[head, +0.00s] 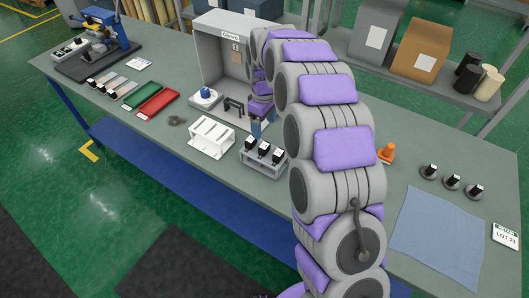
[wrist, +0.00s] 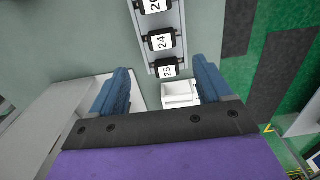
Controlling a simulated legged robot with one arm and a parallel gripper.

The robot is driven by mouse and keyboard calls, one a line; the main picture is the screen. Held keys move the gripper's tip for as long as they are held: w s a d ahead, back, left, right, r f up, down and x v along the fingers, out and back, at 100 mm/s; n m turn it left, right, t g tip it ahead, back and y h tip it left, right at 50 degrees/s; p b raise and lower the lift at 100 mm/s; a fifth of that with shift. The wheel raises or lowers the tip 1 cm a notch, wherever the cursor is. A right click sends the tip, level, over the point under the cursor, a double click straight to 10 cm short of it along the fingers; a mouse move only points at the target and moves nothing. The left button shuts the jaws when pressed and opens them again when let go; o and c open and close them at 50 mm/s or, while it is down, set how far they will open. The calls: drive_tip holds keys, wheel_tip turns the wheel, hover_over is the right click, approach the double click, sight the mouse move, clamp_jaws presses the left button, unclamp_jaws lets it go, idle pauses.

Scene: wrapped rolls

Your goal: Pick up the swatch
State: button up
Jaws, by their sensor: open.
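No single thing is plainly marked as the swatch, and I cannot tell which one is meant. A grey rack (head: 263,163) holds three dark clips with white labels. It also shows in the wrist view (wrist: 153,58), where a clip labelled 24 (wrist: 160,42) and a clip labelled 25 (wrist: 167,70) can be read. At the far left lie flat strips with dark labelled clips (head: 108,86). My gripper (head: 256,128) is above the table, in front of the grey booth and just behind the rack. In the wrist view its blue fingers (wrist: 162,88) are apart, with no held thing visible.
The open grey booth (head: 213,58) stands behind my gripper. A white slotted rack (head: 211,137) is left of the grey rack. Green (head: 130,95) and red (head: 157,102) trays lie farther left. A blue cloth (head: 437,235), round dark stands (head: 452,182) and an orange cone (head: 387,153) are right.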

sight(264, 145)
wheel_tip(264, 145, down, 6)
drive_tip(key=shift+a+r+b, duration=0.1)
drive_tip(key=shift+r+b, duration=0.15)
drive_tip(key=shift+b, duration=0.3)
drive_tip(key=shift+s+f+b, duration=0.15)
drive_tip(key=shift+f+b, duration=0.3)
drive_tip(key=shift+f, duration=0.85)
drive_tip(key=shift+s+f+b, duration=0.1)
drive_tip(key=shift+f+b, duration=0.35)
drive_tip(key=shift+f, duration=0.85)
drive_tip(key=shift+c, duration=0.3)
drive_tip(key=c, duration=0.8)
drive_tip(key=shift+r, duration=0.15)
